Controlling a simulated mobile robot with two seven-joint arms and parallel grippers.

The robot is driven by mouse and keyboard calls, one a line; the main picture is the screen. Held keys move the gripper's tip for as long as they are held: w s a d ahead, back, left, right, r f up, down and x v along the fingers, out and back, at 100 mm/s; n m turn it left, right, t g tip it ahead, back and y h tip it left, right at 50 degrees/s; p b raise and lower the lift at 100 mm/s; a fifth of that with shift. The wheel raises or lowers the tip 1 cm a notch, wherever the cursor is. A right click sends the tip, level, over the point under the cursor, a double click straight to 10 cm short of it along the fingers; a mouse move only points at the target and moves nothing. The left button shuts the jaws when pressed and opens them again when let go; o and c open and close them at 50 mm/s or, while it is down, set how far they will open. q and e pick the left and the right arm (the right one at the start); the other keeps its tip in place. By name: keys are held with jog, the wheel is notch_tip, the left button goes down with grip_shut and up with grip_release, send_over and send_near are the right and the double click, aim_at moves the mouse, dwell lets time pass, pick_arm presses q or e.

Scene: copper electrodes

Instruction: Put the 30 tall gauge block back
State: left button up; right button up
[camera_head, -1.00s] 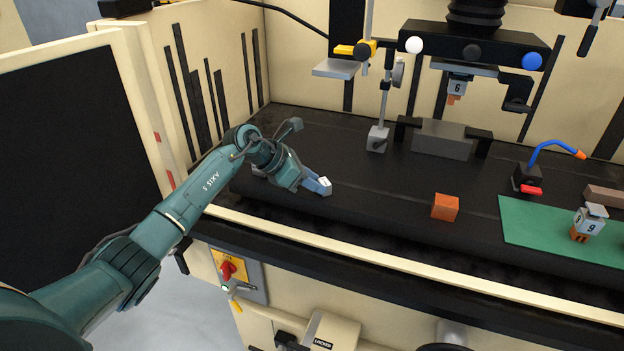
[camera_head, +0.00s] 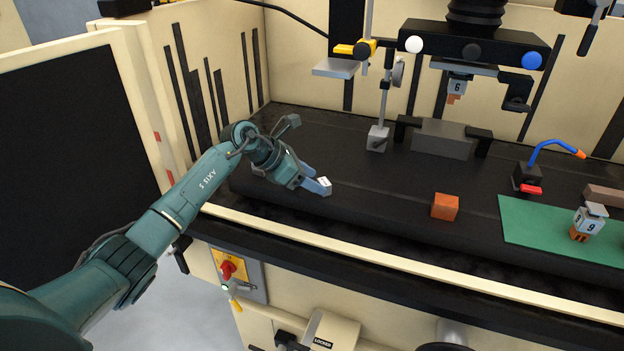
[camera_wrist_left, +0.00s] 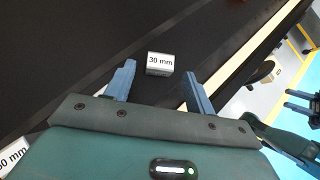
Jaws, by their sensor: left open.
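The 30 tall gauge block is a small pale block marked "30 mm" in the left wrist view (camera_wrist_left: 160,63). It stands on the dark machine bed, and its light top shows in the head view (camera_head: 324,181). My left gripper (camera_head: 314,180) is open, low over the bed beside the block. In the left wrist view its two blue-grey fingers (camera_wrist_left: 158,76) are spread, with the block in the gap at their tips. I cannot tell if a finger touches it.
Another labelled block (camera_wrist_left: 11,158) is cut off at the wrist view's lower left. An orange copper block (camera_head: 445,207) sits to the right on the dark bed (camera_head: 375,205). A green mat (camera_head: 530,225) carries an electrode (camera_head: 588,222). A gauge stand (camera_head: 378,138) and vise (camera_head: 442,140) stand behind.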

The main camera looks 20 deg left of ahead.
pick_arm(q)
jog(key=b+v, duration=0.1)
jog(key=v, duration=1)
jog(key=s+d+f+n+t+h, duration=0.25)
jog(key=s+d+n+h, duration=0.25)
jog(key=d+n, duration=0.25)
jog(key=s+d+f+n+t+h, duration=0.2)
jog(key=s+d+n+t+h, duration=0.25)
jog(key=d+n, duration=0.35)
jog(key=s+f+n+g+y, duration=0.1)
jog(key=s+f+n+y, duration=1.1)
jog(key=n, duration=1.6)
jog(key=s+f, duration=0.6)
jog(key=shift+a, duration=0.3)
jog(key=shift+f+y, duration=0.1)
jog(key=shift+y, duration=0.15)
